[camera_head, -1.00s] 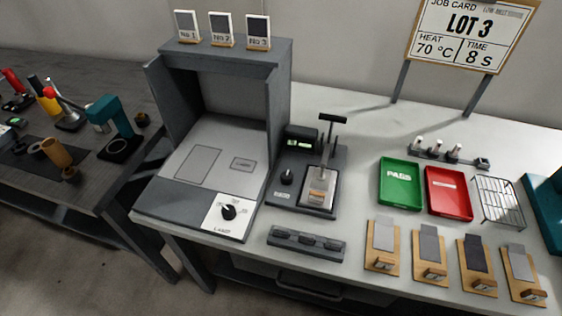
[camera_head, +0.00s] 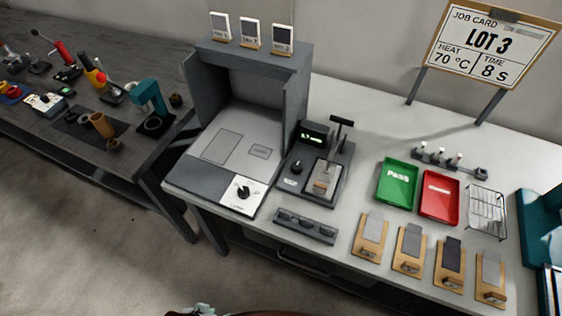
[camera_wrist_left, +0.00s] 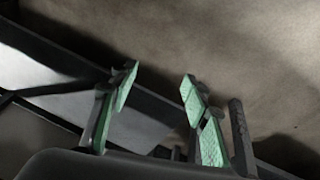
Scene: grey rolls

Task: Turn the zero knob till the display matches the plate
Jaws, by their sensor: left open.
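A dark instrument stands mid-table beside the grey cabinet. Its small display (camera_head: 313,138) is lit green, but its digits are too small to read surely. A black knob (camera_head: 296,167), apparently the zero knob, sits on its left side above a small pale label plate (camera_head: 291,183) whose print I cannot read. A metal-topped block (camera_head: 326,178) lies on its right side under a T-handle (camera_head: 341,123). My left gripper (camera_wrist_left: 157,94) shows in the left wrist view with green-padded fingers apart and nothing between them. It is away from the instrument. My right gripper is not in view.
The grey cabinet (camera_head: 196,88) has its own lamp knob (camera_head: 243,192). A dark rack (camera_head: 306,226) lies in front of the instrument. Green (camera_head: 397,184) and red (camera_head: 439,196) trays and several wooden boards stand to the right. A darker table (camera_head: 60,118) is at left.

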